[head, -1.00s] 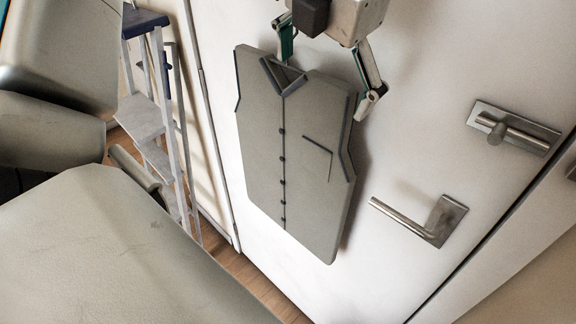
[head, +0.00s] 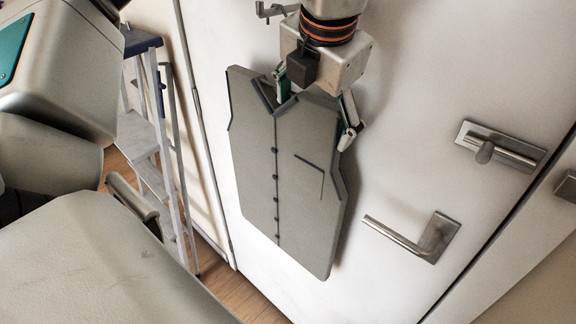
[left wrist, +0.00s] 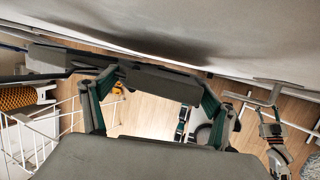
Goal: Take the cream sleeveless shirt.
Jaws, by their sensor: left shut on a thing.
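The shirt (head: 295,190) is a flat, stiff-looking grey-cream vest shape. It has a dark V neck, a line of buttons and a pocket line. It hangs upright in front of the white door in the head view. My left gripper (head: 316,113) comes down on it from above and is shut on its upper part, with one finger at the neck and the other by the right shoulder. In the left wrist view, a grey bar that looks like the shirt's top (left wrist: 160,84) lies between the fingers.
The white door (head: 390,90) has a lever handle (head: 432,238) and a lock knob (head: 490,150) right of the shirt. A metal hook (head: 272,11) is above it. A stepladder (head: 150,140) stands to the left. The wrist view shows a white wire rack (left wrist: 55,125) at left.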

